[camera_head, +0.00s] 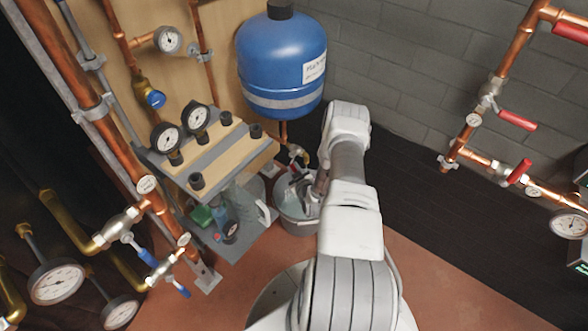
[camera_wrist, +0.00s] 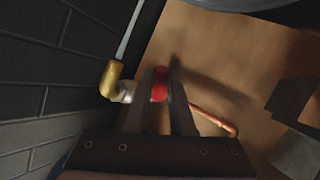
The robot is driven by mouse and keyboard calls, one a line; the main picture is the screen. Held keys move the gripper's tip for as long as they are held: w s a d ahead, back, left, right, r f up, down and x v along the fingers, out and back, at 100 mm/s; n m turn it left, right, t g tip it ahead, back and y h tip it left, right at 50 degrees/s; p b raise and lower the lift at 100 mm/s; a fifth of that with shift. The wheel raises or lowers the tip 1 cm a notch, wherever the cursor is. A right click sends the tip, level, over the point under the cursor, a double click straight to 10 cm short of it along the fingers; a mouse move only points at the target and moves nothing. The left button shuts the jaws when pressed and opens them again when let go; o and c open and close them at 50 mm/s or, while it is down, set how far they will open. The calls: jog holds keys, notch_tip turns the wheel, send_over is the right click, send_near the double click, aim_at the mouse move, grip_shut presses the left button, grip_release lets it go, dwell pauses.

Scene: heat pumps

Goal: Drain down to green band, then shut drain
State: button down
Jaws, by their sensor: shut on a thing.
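My gripper (camera_wrist: 160,88) is shut on a red handle (camera_wrist: 159,83) in the wrist view, with one dark finger on each side. A brass fitting with a pale metal body (camera_wrist: 112,80) is just left of it. In the head view my arm hides the fingertips and most of the handle. A brass valve (camera_head: 298,155) shows below the blue tank (camera_head: 281,65), close to my wrist. A grey bucket (camera_head: 296,224) stands on the floor below. Several round gauges show, including a pair (camera_head: 167,138) on the manifold; their bands and readings are too small to tell.
The manifold block (camera_head: 215,160) stands left of my arm. Copper pipes with blue-handled valves (camera_head: 148,258) are at the left. Pipes with red-handled valves (camera_head: 517,120) and a gauge (camera_head: 568,224) are at the right wall. Floor is clear right of my arm.

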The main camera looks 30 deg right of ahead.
jog(key=shift+f, duration=0.1)
jog(key=t, duration=0.1)
jog(key=w+m+t, duration=0.1)
jog(key=t, duration=0.1)
jog(key=shift+a+f+m, duration=0.2)
jog(key=shift+f+m, duration=0.1)
jog(key=shift+f, duration=0.05)
jog(key=shift+w+a+m+t+h, duration=0.15)
jog(key=shift+w+m+t+h, duration=0.2)
jog(key=shift+m+t, duration=0.3)
jog(key=shift+w+a+m+t+h, duration=0.1)
jog(key=shift+w+m+t+h, duration=0.25)
jog(key=shift+t, duration=0.5)
jog(key=shift+w, duration=0.15)
jog(key=c, duration=0.8)
grip_release()
